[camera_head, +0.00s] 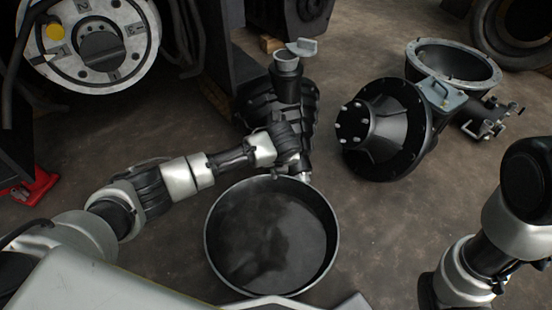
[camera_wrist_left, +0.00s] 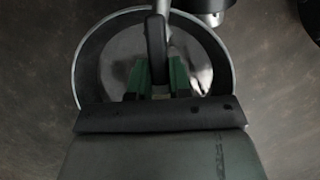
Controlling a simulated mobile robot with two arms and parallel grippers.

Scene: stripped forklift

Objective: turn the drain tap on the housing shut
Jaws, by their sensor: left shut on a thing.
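The dark ribbed housing (camera_head: 312,103) stands on the floor at the back centre of the head view, with an open neck on top. My left arm reaches in front of it, and my left gripper (camera_head: 303,174) is low at its near side, mostly hidden by the wrist. In the left wrist view the green fingers of my left gripper (camera_wrist_left: 158,76) are shut on a dark bar (camera_wrist_left: 156,45), which appears to be the drain tap's handle. A grey pipe-like part shows above it. The tap body is hidden in the head view. My right gripper is out of frame.
A round drain pan (camera_head: 212,248) with dark liquid sits on the floor below the left gripper; its rim (camera_wrist_left: 77,60) shows in the left wrist view. A black flanged bell-shaped part (camera_head: 385,130) lies to the right. A wheel hub (camera_head: 130,30) is at upper left.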

